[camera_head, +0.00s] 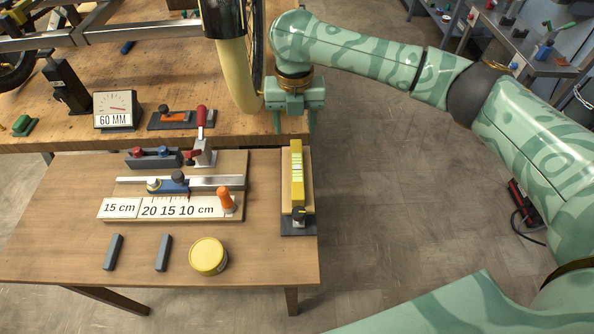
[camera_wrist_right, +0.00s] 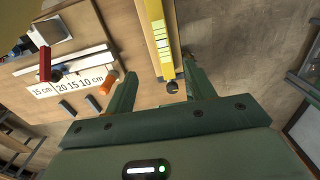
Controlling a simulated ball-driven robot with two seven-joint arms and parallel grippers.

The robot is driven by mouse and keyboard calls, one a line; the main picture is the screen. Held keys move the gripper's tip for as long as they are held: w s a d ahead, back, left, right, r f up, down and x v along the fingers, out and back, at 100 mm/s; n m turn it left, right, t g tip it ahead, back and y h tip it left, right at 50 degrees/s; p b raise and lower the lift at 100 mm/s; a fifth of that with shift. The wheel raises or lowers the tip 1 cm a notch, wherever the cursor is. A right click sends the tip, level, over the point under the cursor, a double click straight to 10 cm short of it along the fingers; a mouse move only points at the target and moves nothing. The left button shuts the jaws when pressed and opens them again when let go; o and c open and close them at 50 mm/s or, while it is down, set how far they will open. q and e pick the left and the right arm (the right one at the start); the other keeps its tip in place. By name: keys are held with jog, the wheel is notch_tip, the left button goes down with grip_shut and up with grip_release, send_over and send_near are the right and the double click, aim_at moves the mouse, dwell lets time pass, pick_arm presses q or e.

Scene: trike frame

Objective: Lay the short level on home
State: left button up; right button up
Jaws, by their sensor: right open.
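A yellow level-like bar (camera_head: 297,172) with a pale marked strip stands or lies along a wooden strip (camera_head: 285,188) at the right edge of the near table. A dark block with a round knob (camera_head: 298,218) is at its near end. The yellow bar also shows in the wrist view (camera_wrist_right: 157,38), running up between my fingers. My right gripper (camera_head: 295,122) is open and empty, just beyond the bar's far end in the head view. Its two fingers show apart in the wrist view (camera_wrist_right: 162,68). No spot marked home is readable. My left gripper is out of view.
A measuring board (camera_head: 120,208) with a metal rail, blue slider and orange peg lies left of the bar. Two grey blocks (camera_head: 163,253) and a yellow-lidded tin (camera_head: 208,256) sit in front. A red-handled clamp (camera_head: 202,125) and a yellow tube (camera_head: 238,75) rise nearby.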

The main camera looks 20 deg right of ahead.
aim_at(297, 167)
notch_tip(297, 167, down, 11)
jog(key=b, duration=0.4)
jog(key=shift+r, duration=0.1)
jog(key=f+b, duration=0.2)
jog(key=f, duration=0.1)
jog(key=f+b, duration=0.1)
jog(key=shift+s+d+f, duration=0.15)
jog(key=shift+s+f, duration=0.1)
jog(key=shift+f, duration=0.1)
jog(key=shift+f+b, duration=0.3)
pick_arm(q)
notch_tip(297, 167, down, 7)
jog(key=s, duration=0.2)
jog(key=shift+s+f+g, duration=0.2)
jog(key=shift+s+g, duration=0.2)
pick_arm(e)
jog(key=shift+r, duration=0.15)
grip_shut()
